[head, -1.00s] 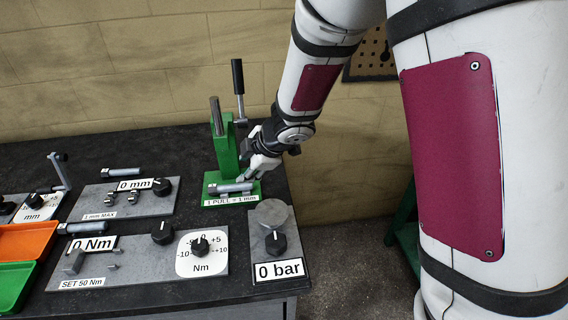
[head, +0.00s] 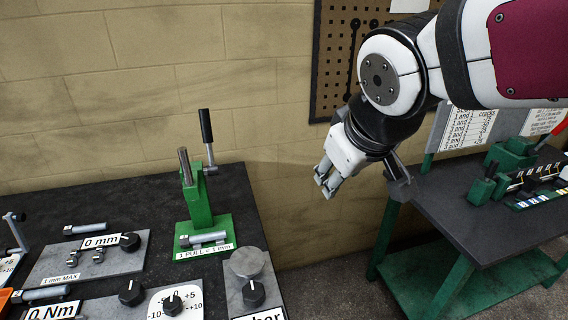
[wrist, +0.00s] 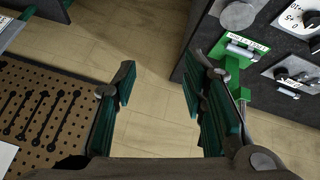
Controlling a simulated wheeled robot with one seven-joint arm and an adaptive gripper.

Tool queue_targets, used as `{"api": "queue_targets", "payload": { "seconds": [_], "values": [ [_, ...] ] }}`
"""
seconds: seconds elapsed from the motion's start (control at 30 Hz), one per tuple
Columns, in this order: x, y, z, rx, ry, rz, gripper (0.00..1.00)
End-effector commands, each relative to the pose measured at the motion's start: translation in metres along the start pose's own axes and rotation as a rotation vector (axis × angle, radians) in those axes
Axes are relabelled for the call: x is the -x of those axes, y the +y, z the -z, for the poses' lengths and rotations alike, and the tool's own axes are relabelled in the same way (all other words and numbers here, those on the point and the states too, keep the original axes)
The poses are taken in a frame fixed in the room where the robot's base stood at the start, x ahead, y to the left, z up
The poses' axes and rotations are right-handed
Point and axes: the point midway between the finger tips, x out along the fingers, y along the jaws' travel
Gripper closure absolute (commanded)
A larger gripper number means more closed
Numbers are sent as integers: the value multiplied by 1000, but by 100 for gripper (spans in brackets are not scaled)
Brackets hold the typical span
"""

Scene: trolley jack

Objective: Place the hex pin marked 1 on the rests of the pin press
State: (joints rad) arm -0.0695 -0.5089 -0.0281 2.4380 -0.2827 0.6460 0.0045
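The green pin press (head: 197,203) stands on the black bench with its lever upright. A grey hex pin (head: 205,237) lies level across the front of its base, behind the "1 PULL = 1 mm" label. It also shows on the press in the wrist view (wrist: 242,49). Whether it sits fully in the rests is too small to tell, and no mark is readable. My gripper (head: 324,180) is empty, in the air to the right of the press and well apart from it. The wrist view shows its fingers (wrist: 158,97) wide apart.
A bar gauge block (head: 249,295) stands in front of the press. A second table (head: 440,205) with green fixtures is at right; a pegboard (head: 335,65) hangs behind.

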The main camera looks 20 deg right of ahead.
Motion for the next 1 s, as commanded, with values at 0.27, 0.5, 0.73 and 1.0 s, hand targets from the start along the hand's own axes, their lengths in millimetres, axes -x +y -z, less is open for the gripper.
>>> {"api": "queue_targets", "payload": {
  "seconds": [0.27, 0.5, 0.73, 1.0],
  "values": [
    [48, -32, -61, -223, -70, 122, 61],
    [54, -38, -69, -248, -82, 146, 61],
    [54, -38, -68, -247, -82, 145, 61],
    [54, -38, -68, -247, -81, 144, 61]
  ]
}}
